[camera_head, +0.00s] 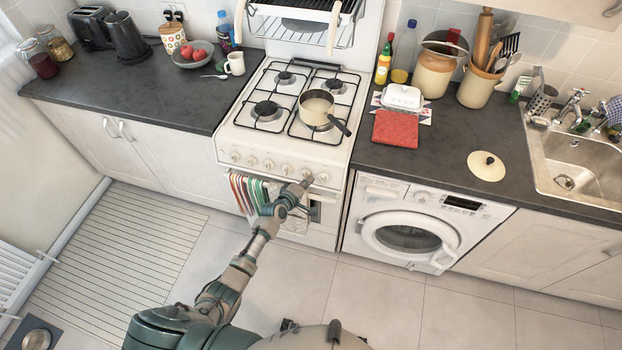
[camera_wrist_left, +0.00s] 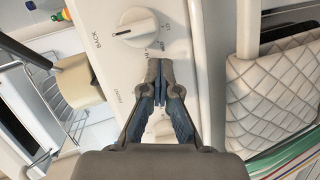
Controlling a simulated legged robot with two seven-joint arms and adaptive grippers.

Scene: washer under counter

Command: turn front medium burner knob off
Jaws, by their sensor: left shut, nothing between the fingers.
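The white cooker (camera_head: 240,140) has a row of several white knobs along its front panel. My left gripper (camera_head: 304,184) is at the right part of this row, just in front of the panel. In the left wrist view a round white knob (camera_wrist_left: 138,27) with a dark pointer line sits beyond the fingertips, beside the printed word BACK. My left gripper also shows there (camera_wrist_left: 161,66), its fingers together and empty, close to the panel below that knob. The word FRONT is printed to the left of the fingers. My right gripper is out of view.
A saucepan (camera_head: 316,108) stands on the right front burner, its handle pointing toward the front right. A striped towel (camera_head: 250,192) hangs on the oven door below the knobs. A washing machine (camera_head: 410,232) is to the right.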

